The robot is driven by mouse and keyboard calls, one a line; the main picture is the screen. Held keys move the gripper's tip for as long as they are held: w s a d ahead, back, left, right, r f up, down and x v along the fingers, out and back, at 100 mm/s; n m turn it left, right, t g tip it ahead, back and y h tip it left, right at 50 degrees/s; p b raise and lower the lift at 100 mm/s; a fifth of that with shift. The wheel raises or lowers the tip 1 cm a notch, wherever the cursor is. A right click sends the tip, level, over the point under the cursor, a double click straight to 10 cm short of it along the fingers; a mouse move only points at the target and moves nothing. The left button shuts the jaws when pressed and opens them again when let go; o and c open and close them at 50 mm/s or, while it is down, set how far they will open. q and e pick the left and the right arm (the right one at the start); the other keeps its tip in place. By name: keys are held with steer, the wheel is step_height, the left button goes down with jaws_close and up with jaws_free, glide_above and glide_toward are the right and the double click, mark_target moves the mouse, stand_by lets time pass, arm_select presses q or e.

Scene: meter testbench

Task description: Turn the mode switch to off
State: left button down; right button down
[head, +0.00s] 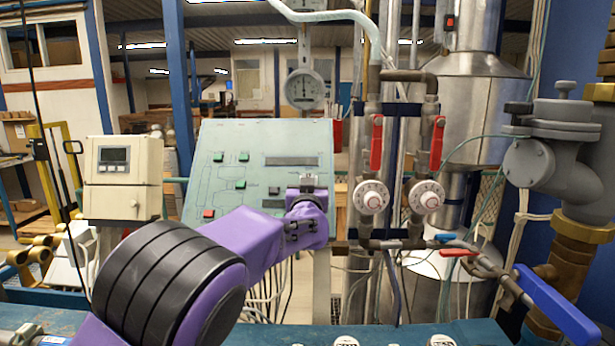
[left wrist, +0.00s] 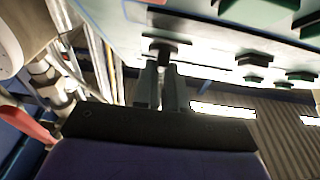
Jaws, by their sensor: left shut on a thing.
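The control panel (head: 228,150) is a pale green sloped board with green buttons, a red button and dark display strips. My left gripper (head: 308,184) is at the panel's lower right part, and its purple wrist hides that area in the head view. In the left wrist view, the two dark fingers of my left gripper (left wrist: 161,68) are shut on a small dark knob, the mode switch (left wrist: 166,43), which stands out from the panel face. The switch's pointer and labels are too small or hidden to read. My right gripper is not in view.
A beige meter box (head: 122,175) stands left of the panel. Right of it are pipes with red-handled valves (head: 377,143), white dials (head: 371,197) and a blue lever (head: 556,305). A blue-green bench edge (head: 400,334) runs along the front.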

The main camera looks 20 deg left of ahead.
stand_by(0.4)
arm_select(q)
steer(key=c, duration=1.2)
jaws_free()
steer(key=b+v, duration=0.3)
steer(key=v, duration=0.4)
steer(key=shift+s+d+f, duration=0.1)
steer(key=shift+s, duration=0.15)
